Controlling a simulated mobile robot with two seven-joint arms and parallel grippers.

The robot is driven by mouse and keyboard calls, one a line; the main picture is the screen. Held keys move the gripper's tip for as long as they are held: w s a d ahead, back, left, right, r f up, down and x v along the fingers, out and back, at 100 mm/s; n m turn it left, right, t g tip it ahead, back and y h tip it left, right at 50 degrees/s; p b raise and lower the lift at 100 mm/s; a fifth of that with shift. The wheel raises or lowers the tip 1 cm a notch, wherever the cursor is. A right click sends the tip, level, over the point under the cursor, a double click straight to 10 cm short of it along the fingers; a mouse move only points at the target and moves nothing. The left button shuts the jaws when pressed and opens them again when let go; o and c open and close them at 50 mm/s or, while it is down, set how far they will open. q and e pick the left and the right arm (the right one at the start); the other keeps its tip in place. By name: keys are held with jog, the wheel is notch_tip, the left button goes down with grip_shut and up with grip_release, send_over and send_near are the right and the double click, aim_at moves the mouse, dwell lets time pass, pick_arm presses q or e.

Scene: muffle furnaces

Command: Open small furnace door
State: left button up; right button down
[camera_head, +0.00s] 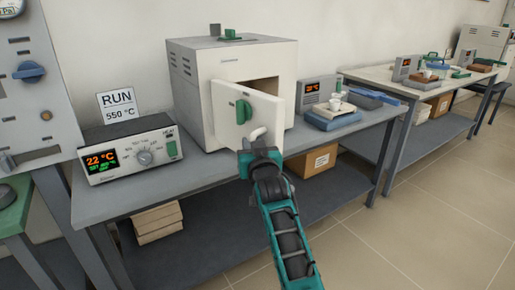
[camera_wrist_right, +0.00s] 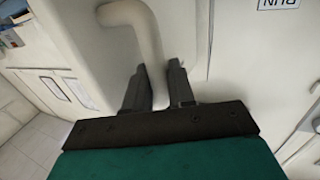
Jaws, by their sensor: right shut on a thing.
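The small furnace (camera_head: 196,92) is a white box on the grey bench, with its door (camera_head: 228,112) partly open and swung out toward me. A dark gap shows behind the door's top edge. The door carries a green knob (camera_head: 243,111) and a pale curved handle (camera_head: 258,134). My right gripper (camera_head: 258,150) is at the handle, low on the door. In the right wrist view, its two dark fingers (camera_wrist_right: 159,88) are on either side of the curved handle (camera_wrist_right: 142,25), shut on it. My left gripper is not in view.
A controller box (camera_head: 130,148) reading 22 °C stands left of the furnace, with a "RUN 550 °C" sign (camera_head: 118,104) behind it. A small grey display unit (camera_head: 314,91) and a blue-based device (camera_head: 333,117) stand to the right. Tiled floor (camera_head: 410,190) is clear at right.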

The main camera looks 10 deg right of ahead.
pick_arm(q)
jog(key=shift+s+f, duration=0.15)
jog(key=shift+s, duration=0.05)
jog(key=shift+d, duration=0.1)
pick_arm(e)
jog(key=c, duration=1.1)
grip_release()
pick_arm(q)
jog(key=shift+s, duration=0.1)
pick_arm(e)
jog(key=shift+s, duration=0.15)
